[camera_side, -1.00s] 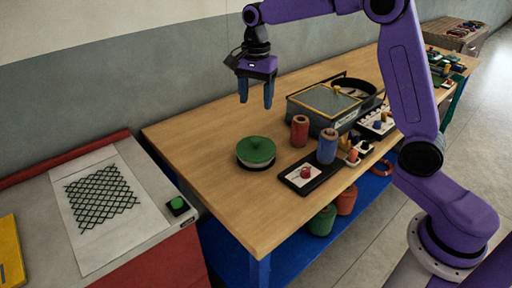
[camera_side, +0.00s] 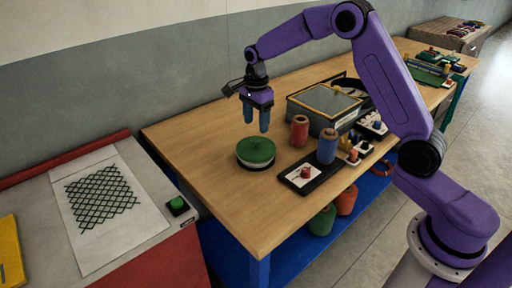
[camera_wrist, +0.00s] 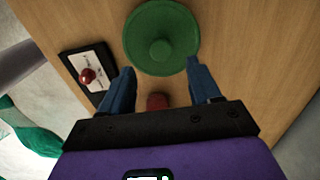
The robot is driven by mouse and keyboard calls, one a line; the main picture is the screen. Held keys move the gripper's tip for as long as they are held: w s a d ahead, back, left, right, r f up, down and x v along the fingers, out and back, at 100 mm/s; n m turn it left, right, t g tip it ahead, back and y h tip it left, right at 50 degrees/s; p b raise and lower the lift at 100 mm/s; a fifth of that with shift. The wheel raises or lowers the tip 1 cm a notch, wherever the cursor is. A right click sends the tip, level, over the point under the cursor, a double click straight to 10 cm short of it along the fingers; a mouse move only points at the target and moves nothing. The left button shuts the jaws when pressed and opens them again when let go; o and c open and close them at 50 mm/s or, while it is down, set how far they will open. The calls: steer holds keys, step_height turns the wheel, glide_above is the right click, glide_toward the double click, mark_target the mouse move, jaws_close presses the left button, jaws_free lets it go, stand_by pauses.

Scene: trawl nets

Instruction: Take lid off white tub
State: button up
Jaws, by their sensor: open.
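The tub (camera_side: 256,163) is low and round with a pale side, and stands on the wooden table. Its green lid (camera_side: 257,149) sits on top. In the wrist view the lid (camera_wrist: 161,38) shows from above as a green disc with a round knob (camera_wrist: 160,49) in the middle. My gripper (camera_side: 256,128) is above the lid in the side view, with its blue fingers pointing down. In the wrist view the fingers (camera_wrist: 161,78) are apart with nothing between them, and the lid lies beyond the tips. The tub's body is hidden under the lid there.
A red spool (camera_side: 299,131) and a blue spool (camera_side: 327,146) stand to the right of the tub. A black tray with a red knob (camera_side: 305,172) lies near the front edge. A glass-topped box (camera_side: 325,100) stands behind. The table left of the tub is clear.

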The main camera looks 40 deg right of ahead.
mark_target(256, 139)
steer(key=shift+w+f, duration=0.1)
steer(key=shift+f, duration=3.45)
steer(key=c, duration=1.1)
